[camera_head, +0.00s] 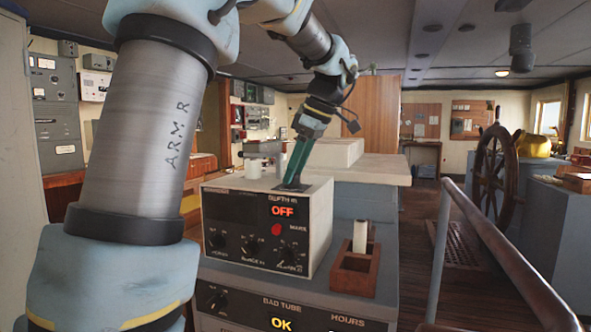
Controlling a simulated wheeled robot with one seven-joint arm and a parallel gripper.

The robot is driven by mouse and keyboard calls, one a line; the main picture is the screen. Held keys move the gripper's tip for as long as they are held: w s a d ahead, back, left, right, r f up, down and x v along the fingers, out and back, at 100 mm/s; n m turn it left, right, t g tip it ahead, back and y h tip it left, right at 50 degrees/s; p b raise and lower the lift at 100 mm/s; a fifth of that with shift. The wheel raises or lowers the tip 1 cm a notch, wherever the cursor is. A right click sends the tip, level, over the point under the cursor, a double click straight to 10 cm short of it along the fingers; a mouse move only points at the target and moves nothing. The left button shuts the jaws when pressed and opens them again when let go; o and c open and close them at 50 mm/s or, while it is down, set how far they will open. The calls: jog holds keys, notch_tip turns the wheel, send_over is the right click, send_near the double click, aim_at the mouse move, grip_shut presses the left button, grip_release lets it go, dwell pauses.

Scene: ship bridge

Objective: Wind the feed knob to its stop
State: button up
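A cream instrument box (320,205) with a black front panel stands on a grey console. Its panel has an orange "OFF" display (283,211), a red button (276,230) and several black knobs, such as the middle one (250,245); their labels are too small to read surely, so I cannot tell which knob is the feed knob. My gripper (293,182) points down with its green fingers at a dark patch on the box's top. The fingers are close together, and I cannot tell whether they hold anything; a knob there would be hidden by them.
A white cylinder (254,168) shows at the box's back left. A wooden holder (353,273) with a white roll (361,236) stands right of the box. The lower panel shows an "OK" display (281,324).

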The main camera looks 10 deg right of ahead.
grip_shut()
dwell(0.5)
